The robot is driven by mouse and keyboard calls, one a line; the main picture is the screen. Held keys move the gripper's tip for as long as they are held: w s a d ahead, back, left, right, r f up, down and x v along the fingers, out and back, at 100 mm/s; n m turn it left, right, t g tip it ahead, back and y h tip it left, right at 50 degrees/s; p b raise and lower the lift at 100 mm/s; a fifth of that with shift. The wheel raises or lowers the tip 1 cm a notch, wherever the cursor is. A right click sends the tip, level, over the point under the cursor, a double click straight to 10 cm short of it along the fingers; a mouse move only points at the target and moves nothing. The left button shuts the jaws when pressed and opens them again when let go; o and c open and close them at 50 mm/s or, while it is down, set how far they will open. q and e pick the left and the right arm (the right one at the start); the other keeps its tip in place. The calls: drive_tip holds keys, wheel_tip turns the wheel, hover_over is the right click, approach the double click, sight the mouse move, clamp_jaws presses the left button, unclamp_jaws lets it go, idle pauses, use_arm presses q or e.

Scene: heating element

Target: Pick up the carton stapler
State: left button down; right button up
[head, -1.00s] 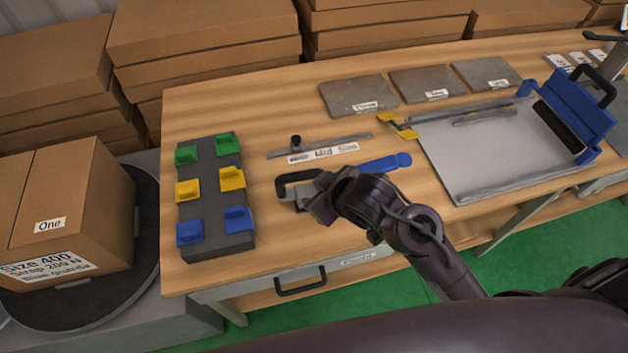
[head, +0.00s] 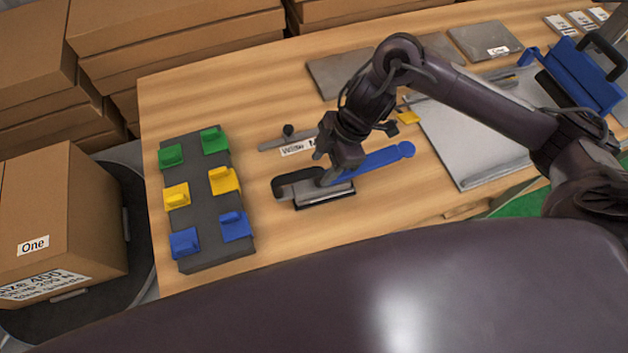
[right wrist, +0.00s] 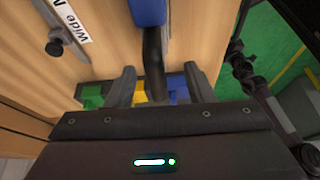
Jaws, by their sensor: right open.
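The carton stapler, with a blue lever (head: 375,161), a black handle (head: 292,179) and a grey metal base (head: 322,192), lies on the wooden table near its front edge. My right gripper (head: 328,160) is open just above the stapler's middle and hides part of it. In the right wrist view the blue lever (right wrist: 148,12) and a dark part of the stapler (right wrist: 153,62) show between the two open fingers (right wrist: 157,85); whether they touch it I cannot tell. My left gripper is out of view.
A dark block (head: 217,252) with green, yellow and blue clips lies left of the stapler. A ruler-like bar (head: 287,140) with a label lies behind it. A carton (head: 85,215) stands at far left.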

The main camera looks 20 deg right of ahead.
sight(315, 167)
drive_tip(key=x, duration=0.1)
drive_tip(key=p+x, duration=0.1)
drive_tip(key=x, duration=0.2)
drive_tip(key=shift+w+a+f, duration=0.25)
drive_tip(key=shift+w+a, duration=0.05)
drive_tip(key=shift+w, duration=0.1)
drive_tip(key=shift+a+f, duration=0.1)
drive_tip(key=shift+f, duration=0.25)
drive_tip(key=shift+a+f, duration=0.1)
drive_tip(key=shift+f, duration=0.1)
clamp_jaws()
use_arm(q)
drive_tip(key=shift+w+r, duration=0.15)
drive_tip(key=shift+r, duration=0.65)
use_arm(e)
drive_tip(key=shift+w, duration=0.1)
drive_tip(key=shift+w+r, duration=0.1)
drive_tip(key=shift+r, duration=0.05)
